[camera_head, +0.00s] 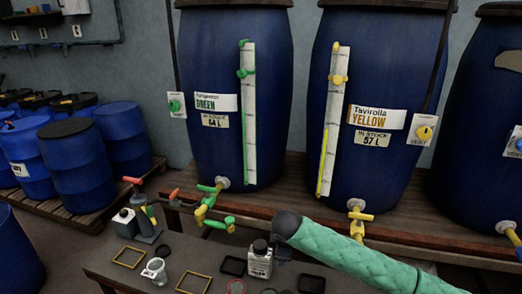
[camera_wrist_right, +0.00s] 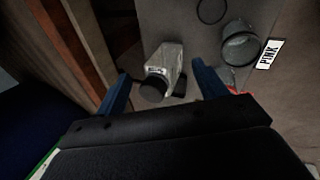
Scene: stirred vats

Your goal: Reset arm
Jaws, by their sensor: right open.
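My right arm, in a green padded sleeve (camera_head: 360,258), comes in from the right in the head view and ends over the low table. Its gripper cannot be made out clearly there. In the right wrist view my right gripper (camera_wrist_right: 160,72) is open, with its two blue fingers apart. A clear bottle (camera_wrist_right: 168,62) with a black cap shows between and beyond the fingers. I cannot tell whether they touch it. A labelled bottle with a black cap (camera_head: 260,262) stands on the table near the arm's end in the head view. My left gripper is not in view.
Large blue barrels, GREEN (camera_head: 215,140) and YELLOW (camera_head: 375,170), stand on a wooden shelf (camera_head: 290,205) with taps jutting forward. The table (camera_head: 110,262) holds a clear cup (camera_head: 155,270), dark containers (camera_head: 127,222) and several square frames. A PINK label (camera_wrist_right: 270,54) lies beside a cup (camera_wrist_right: 240,45).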

